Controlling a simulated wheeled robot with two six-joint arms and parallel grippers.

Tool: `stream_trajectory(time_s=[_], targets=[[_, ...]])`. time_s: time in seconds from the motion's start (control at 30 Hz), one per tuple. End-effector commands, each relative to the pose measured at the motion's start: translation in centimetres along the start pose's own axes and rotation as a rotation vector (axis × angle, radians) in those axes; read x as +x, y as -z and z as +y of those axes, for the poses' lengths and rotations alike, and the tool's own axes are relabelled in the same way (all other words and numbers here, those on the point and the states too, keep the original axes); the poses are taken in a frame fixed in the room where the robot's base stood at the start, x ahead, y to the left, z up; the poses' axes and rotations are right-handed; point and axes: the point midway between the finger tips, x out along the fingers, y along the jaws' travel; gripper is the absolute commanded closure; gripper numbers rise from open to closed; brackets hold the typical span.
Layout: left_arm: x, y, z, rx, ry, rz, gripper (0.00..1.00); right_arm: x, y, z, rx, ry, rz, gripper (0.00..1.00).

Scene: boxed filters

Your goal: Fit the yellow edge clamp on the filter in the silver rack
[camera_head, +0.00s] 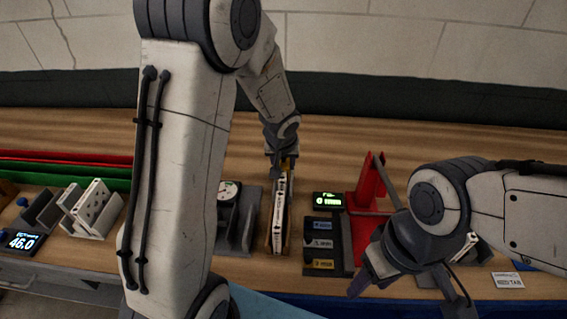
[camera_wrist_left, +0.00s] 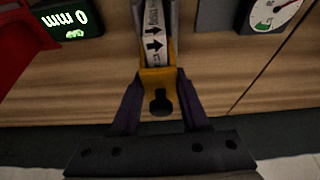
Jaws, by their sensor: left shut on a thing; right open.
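My left gripper (camera_head: 284,158) is shut on the yellow edge clamp (camera_wrist_left: 157,88), between its two dark fingers in the left wrist view. The clamp has a dark keyhole-shaped opening. Its far end meets the near end of the filter (camera_wrist_left: 153,35), a narrow upright white piece with black arrows. I cannot tell how far the clamp is over the filter's edge. The filter (camera_head: 280,208) stands on edge in a narrow rack, whose grey side (camera_wrist_left: 175,20) shows in the wrist view; its base is partly hidden. My right gripper (camera_head: 411,288) is open and empty at the front right.
A dial gauge (camera_head: 229,191) and a grey stand (camera_head: 247,222) are left of the filter. A green display (camera_head: 328,200), labelled dark blocks (camera_head: 322,243) and a red stand (camera_head: 370,190) are right. A light rack with a perforated panel (camera_head: 96,208) stands far left.

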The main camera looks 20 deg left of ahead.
Motion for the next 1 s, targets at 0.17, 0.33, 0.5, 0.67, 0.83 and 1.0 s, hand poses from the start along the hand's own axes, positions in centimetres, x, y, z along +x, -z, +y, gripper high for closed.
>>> stream_trajectory(time_s=[0.17, 0.33, 0.5, 0.67, 0.83, 1.0], targets=[[0.4, -0.1, 0.0, 0.0, 0.0, 0.001, 1.0, 0.5, 0.0, 0.0, 0.0, 0.0, 0.0, 0.46], [0.7, -0.2, 0.0, 0.0, 0.0, 0.001, 1.0, 0.8, 0.0, 0.1, 0.0, 0.0, 0.0, 0.46], [0.7, -0.3, 0.0, 0.0, 0.0, 0.001, 0.4, 0.9, -0.1, 0.1, 0.0, 0.0, 0.0, 0.46], [0.8, -0.3, 0.0, 0.0, 0.0, 0.0, 0.2, 0.9, -0.1, 0.1, 0.0, 0.0, 0.0, 0.46], [0.7, -0.3, 0.0, 0.0, 0.0, 0.0, 0.2, 0.9, -0.1, 0.1, 0.0, 0.0, 0.0, 0.46], [-0.5, -0.2, 0.0, -0.001, -0.001, 0.003, 0.2, 0.5, 0.0, 0.0, 0.0, 0.0, 0.0, 0.46]])
